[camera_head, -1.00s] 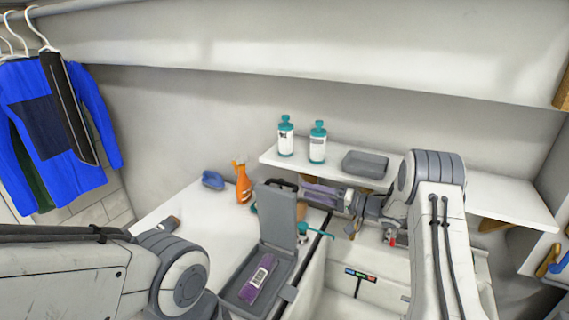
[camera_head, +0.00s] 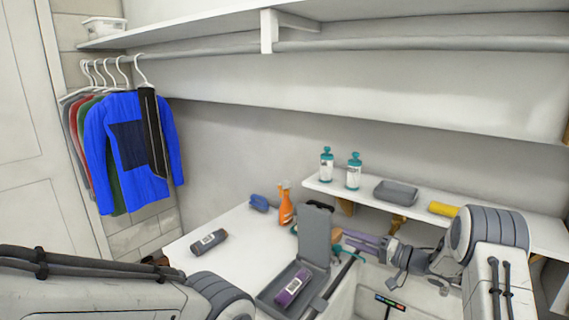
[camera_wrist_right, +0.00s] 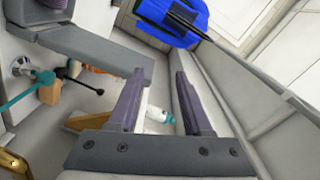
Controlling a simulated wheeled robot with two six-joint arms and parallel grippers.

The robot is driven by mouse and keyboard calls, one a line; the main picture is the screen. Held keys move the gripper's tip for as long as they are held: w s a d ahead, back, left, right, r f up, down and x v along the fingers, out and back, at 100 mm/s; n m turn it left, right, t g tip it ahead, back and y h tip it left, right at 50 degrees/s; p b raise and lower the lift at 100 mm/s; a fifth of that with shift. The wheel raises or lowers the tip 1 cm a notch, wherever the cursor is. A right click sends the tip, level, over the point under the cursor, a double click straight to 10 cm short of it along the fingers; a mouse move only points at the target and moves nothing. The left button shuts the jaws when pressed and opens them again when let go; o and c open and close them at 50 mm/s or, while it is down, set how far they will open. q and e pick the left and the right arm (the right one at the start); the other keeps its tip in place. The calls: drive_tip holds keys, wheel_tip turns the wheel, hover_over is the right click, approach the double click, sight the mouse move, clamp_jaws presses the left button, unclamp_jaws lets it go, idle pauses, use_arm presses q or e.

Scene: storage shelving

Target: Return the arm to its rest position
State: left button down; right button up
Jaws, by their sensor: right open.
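My right arm comes in from the right in the head view. Its gripper (camera_head: 347,240) points left, just right of the raised lid of a grey case (camera_head: 316,236). Its two purple-grey fingers stand apart in the right wrist view (camera_wrist_right: 160,76), with nothing held between them. My left arm shows at the lower left of the head view, but its gripper is out of view.
A purple labelled pack (camera_head: 293,287) lies in the open case. An orange spray bottle (camera_head: 286,207), a blue brush-like thing (camera_head: 259,203) and a grey canister (camera_head: 209,242) are on the white table. Two teal-capped bottles (camera_head: 353,173), a grey tray (camera_head: 396,191) and a yellow thing (camera_head: 443,209) are on the shelf.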

drive_tip(key=w+a+r+n+t+h, duration=0.1)
drive_tip(key=w+a+r+h, duration=0.35)
drive_tip(key=a, duration=0.25)
drive_tip(key=s+a+r+n+h, duration=0.1)
drive_tip(key=s+a+r+h, duration=0.1)
drive_tip(key=s+a+h, duration=0.35)
drive_tip(key=s+a+f+n+g+h, duration=0.1)
drive_tip(key=s+n+g, duration=0.3)
drive_tip(key=s, duration=1.7)
drive_tip(key=s+a+f+n+g+h, duration=0.1)
drive_tip(key=s+g, duration=0.6)
drive_tip(key=s, duration=1.4)
wheel_tip(320, 180, down, 2)
drive_tip(key=n+h, duration=0.1)
drive_tip(key=n, duration=0.2)
drive_tip(key=shift+s+a+f+g, duration=0.2)
drive_tip(key=shift+s+a+g, duration=0.1)
drive_tip(key=shift+g, duration=0.1)
drive_tip(key=shift+d, duration=0.1)
